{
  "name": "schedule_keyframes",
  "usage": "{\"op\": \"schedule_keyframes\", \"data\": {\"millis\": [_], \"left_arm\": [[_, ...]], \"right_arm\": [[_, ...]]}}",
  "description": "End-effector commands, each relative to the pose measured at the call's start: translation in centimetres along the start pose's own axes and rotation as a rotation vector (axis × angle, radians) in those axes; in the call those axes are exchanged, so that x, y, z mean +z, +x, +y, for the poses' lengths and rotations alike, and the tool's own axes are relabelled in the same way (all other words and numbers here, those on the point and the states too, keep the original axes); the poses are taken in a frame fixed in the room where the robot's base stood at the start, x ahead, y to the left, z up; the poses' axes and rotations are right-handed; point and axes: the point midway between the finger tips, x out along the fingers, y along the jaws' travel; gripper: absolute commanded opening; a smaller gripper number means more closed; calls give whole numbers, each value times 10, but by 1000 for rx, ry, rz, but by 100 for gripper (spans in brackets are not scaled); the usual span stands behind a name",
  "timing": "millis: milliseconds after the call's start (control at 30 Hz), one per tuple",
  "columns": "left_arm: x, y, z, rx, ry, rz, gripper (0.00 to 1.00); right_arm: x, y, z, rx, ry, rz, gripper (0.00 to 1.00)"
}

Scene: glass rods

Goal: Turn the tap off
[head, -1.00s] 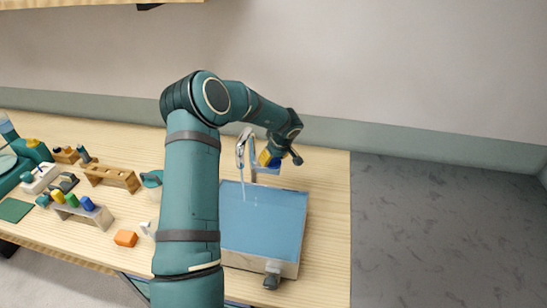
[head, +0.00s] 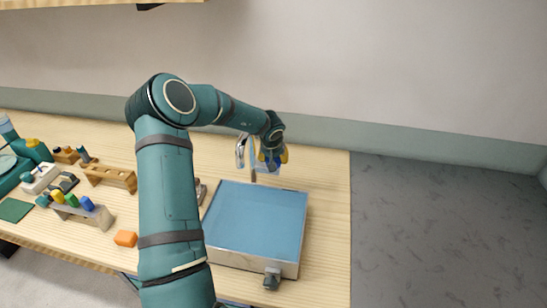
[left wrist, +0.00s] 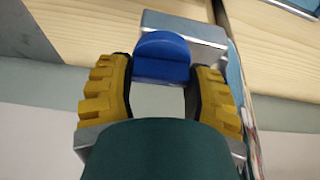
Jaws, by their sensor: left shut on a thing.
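The tap (head: 240,150) stands behind the sink basin (head: 255,222), with a curved metal spout. My left gripper (head: 271,160) is at the tap, just right of the spout. In the left wrist view, the blue tap handle (left wrist: 162,55) sits between the yellow fingers of my left gripper (left wrist: 162,85), which is shut on it. A metal block (left wrist: 185,27) of the tap shows behind the handle. No water stream shows below the spout, and the basin's blue water surface looks smooth. My right gripper is out of view.
A wooden rack (head: 110,178) and a grey rack (head: 83,215) with coloured pieces stand farther left. The wooden table (head: 330,220) is bare right of the basin. The wall is close behind the tap.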

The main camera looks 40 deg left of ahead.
Motion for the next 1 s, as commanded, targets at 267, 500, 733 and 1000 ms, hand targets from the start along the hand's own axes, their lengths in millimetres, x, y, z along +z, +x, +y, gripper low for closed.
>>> {"op": "schedule_keyframes", "data": {"millis": [267, 500, 733, 1000], "left_arm": [[0, 0, 0, 25, 58, 0, 19], [0, 0, 0, 27, 67, 0, 19], [0, 0, 0, 27, 67, 0, 71], [0, 0, -1, 25, 65, 0, 88]], "right_arm": [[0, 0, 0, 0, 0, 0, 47], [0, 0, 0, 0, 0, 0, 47], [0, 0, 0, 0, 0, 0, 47], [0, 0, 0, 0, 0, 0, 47]]}}
